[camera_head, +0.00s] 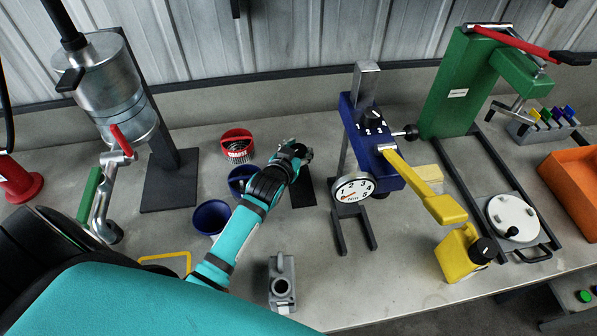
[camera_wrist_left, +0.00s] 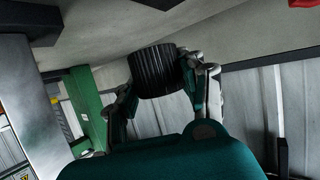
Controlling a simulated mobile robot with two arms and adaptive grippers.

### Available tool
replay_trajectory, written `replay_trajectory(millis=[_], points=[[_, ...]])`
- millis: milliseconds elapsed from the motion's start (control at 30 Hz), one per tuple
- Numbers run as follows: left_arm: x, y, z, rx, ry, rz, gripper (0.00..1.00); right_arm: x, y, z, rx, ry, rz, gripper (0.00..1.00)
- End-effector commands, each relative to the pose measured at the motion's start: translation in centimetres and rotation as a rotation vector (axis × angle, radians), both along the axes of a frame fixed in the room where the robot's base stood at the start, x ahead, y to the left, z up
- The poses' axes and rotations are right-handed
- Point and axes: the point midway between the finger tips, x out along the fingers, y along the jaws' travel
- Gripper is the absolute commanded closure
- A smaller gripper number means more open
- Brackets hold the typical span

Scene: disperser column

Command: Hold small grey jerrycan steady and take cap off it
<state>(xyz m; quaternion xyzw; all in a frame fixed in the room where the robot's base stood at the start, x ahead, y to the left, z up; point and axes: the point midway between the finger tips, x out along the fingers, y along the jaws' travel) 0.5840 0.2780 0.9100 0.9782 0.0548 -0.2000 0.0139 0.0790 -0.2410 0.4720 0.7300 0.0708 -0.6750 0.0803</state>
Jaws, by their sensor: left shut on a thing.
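The small grey jerrycan (camera_head: 281,295) stands upright near the front edge of the table in the head view. Its round dark neck faces up with no cap on it. My left gripper (camera_head: 300,153) is well beyond the jerrycan, over the middle of the table and apart from it. In the left wrist view, my left gripper (camera_wrist_left: 163,75) is shut on a black ribbed cap (camera_wrist_left: 153,74). The cap is hard to make out in the head view. My right gripper is not in view.
Two blue cups (camera_head: 211,217) and a red-rimmed container (camera_head: 237,148) stand left of my left gripper. A blue dial stand (camera_head: 371,140) is to its right. A yellow jerrycan (camera_head: 457,254) with a black cap, a green press (camera_head: 458,85) and an orange bin (camera_head: 575,180) are farther right.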

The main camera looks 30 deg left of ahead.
Motion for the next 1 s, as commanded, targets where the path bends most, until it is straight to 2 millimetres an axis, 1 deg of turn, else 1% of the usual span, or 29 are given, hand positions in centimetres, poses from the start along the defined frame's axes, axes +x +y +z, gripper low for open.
replay_trajectory(millis=[33,100,267,400,500,600,800,933,967,1000], points=[[0.0,0.0,-1.0,-0.001,0.004,0.001,0.77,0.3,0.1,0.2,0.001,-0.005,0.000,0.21],[0.0,0.0,-2.0,0.001,0.003,0.001,0.77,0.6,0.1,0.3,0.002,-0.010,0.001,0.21],[0.0,0.0,-3.4,0.000,0.001,0.001,0.77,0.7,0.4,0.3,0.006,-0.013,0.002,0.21],[0.0,0.0,-5.6,-0.001,0.003,0.001,0.77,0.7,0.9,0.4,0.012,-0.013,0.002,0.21],[0.0,0.0,-6.8,-0.001,0.001,0.000,0.77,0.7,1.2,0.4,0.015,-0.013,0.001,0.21],[0.0,0.0,-7.2,-0.001,-0.002,0.000,0.77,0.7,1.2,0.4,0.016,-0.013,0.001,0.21],[0.0,0.0,-7.2,0.000,-0.002,0.000,0.77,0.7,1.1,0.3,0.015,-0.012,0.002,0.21],[0.0,0.0,-7.6,0.000,-0.001,0.000,0.77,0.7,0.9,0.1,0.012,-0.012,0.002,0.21],[0.0,0.0,-7.6,0.000,-0.001,0.000,0.59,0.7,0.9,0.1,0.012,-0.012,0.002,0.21],[0.0,0.0,-7.5,0.000,-0.001,0.000,0.54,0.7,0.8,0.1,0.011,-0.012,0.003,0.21]])
